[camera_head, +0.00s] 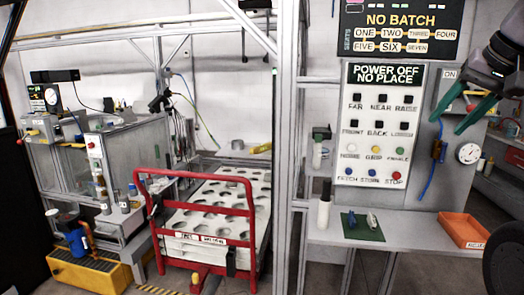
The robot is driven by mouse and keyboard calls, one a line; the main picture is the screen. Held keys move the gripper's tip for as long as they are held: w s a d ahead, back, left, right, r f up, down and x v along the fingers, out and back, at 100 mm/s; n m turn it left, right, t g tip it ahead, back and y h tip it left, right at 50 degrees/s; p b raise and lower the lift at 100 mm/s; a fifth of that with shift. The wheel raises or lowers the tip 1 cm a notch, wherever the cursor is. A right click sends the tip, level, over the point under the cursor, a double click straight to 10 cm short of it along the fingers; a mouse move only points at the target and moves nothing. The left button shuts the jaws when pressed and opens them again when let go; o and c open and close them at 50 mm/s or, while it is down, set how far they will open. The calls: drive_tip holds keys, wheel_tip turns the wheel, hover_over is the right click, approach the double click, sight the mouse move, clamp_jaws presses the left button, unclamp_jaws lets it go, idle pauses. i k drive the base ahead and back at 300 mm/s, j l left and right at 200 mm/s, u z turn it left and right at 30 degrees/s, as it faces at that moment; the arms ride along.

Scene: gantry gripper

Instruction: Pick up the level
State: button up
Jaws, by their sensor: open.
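No thing in view is plainly marked as the level. A short yellow bar (260,148), small and far off, lies beyond the far end of the stacked white trays and may be the level; I cannot tell for sure. My gripper (445,126) is at the upper right, in front of the control panel. Its two green fingers are apart, with nothing seen between them. It is far to the right of the yellow bar and much nearer to me.
A red-framed cart (207,172) carries white trays with round holes (212,190). A metal post (287,120) stands between cart and panel. The right shelf (405,231) holds a green mat (375,235), a white-and-black cylinder (324,212) and an orange tray (460,230). A yellow base (85,275) stands lower left.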

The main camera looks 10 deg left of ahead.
sight(260, 148)
drive_tip(key=i+j+u, duration=0.4)
drive_tip(key=i+j, duration=0.2)
drive_tip(key=i+j+u, duration=0.35)
drive_tip(key=i, duration=0.3)
